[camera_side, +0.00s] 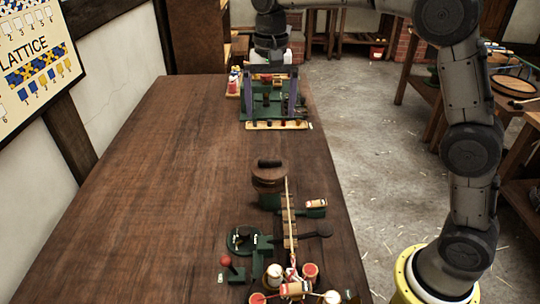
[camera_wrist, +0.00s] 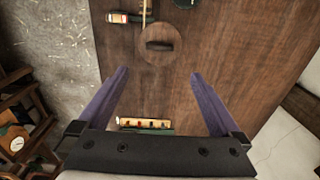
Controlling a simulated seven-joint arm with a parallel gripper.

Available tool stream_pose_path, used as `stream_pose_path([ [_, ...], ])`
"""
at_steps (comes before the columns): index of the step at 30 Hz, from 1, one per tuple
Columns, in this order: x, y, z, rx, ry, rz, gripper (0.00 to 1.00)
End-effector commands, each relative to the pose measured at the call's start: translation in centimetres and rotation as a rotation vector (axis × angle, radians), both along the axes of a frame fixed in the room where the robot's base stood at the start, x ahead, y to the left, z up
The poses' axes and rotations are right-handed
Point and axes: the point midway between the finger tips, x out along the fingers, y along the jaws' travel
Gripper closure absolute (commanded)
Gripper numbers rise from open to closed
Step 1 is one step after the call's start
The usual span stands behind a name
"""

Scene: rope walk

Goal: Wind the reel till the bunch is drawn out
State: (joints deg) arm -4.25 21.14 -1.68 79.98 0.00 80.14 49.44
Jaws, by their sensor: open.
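A round wooden drum with a dark bar on top, which looks like the reel (camera_side: 269,181), stands mid-table in the side view. In the wrist view the reel (camera_wrist: 160,57) shows as a disc beyond my fingertips, its bar lying crosswise. My gripper (camera_side: 269,106) is at the far end of the table, well apart from the reel. In the wrist view my gripper (camera_wrist: 158,73) has its two purple fingers spread wide with nothing between them. A long pale strip (camera_side: 288,215) runs from beside the reel toward the near end. I cannot tell which part is the bunch.
Green fixtures (camera_side: 242,240), a red-knobbed lever (camera_side: 226,262) and several red-and-cream spools (camera_side: 310,270) crowd the near end. A pale rack (camera_side: 277,125) with small pieces lies below my gripper; it shows in the wrist view (camera_wrist: 145,123). The table's left side is bare.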

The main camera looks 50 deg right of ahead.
Motion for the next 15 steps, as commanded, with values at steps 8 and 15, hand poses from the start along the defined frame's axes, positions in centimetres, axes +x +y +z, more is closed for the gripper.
stream_pose_path([
  [8,-0.1,0.1,-3.1,-0.001,0.013,0.003,0.00],
  [15,-0.1,0.1,-7.8,-0.001,0.013,0.003,0.00],
])
